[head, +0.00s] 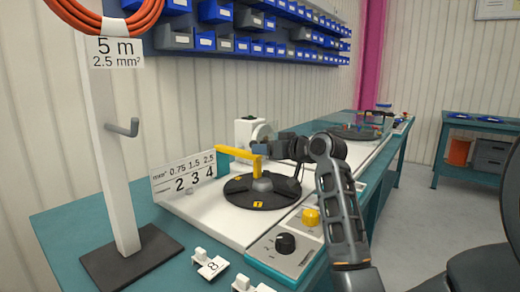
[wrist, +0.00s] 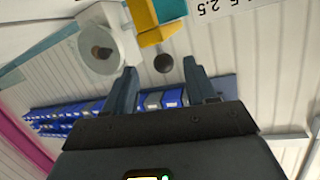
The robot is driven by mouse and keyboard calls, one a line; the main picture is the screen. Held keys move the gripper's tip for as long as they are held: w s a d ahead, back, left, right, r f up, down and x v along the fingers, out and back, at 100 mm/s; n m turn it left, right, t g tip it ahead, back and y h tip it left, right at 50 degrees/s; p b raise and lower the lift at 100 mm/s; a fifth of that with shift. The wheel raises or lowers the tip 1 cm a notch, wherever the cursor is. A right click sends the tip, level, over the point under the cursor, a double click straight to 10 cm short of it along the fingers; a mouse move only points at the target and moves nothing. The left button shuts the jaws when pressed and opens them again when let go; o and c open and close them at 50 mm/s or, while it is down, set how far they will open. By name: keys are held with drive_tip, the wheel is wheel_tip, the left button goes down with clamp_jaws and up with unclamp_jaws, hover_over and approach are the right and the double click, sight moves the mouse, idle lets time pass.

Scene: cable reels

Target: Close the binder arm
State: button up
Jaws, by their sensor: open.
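The yellow arm (head: 236,153), which I take as the binder arm, sticks out to the left above a black round turntable (head: 240,195) and bends down at its right end. Part of a yellow piece (wrist: 155,30) shows at the top of the wrist view, beside a teal-blue block. My gripper (head: 262,149) is close to the right end of the yellow arm in the head view.
A white machine with a round part (head: 247,130) stands behind the turntable. A control panel with a black knob (head: 285,243) and yellow button (head: 310,216) is in front. A sign (head: 185,177) stands left. A post (head: 105,150) with an orange cable coil (head: 105,22) rises at far left.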

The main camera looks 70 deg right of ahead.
drive_tip(key=v, duration=0.3)
drive_tip(key=shift+s+a, duration=0.15)
idle(0.5)
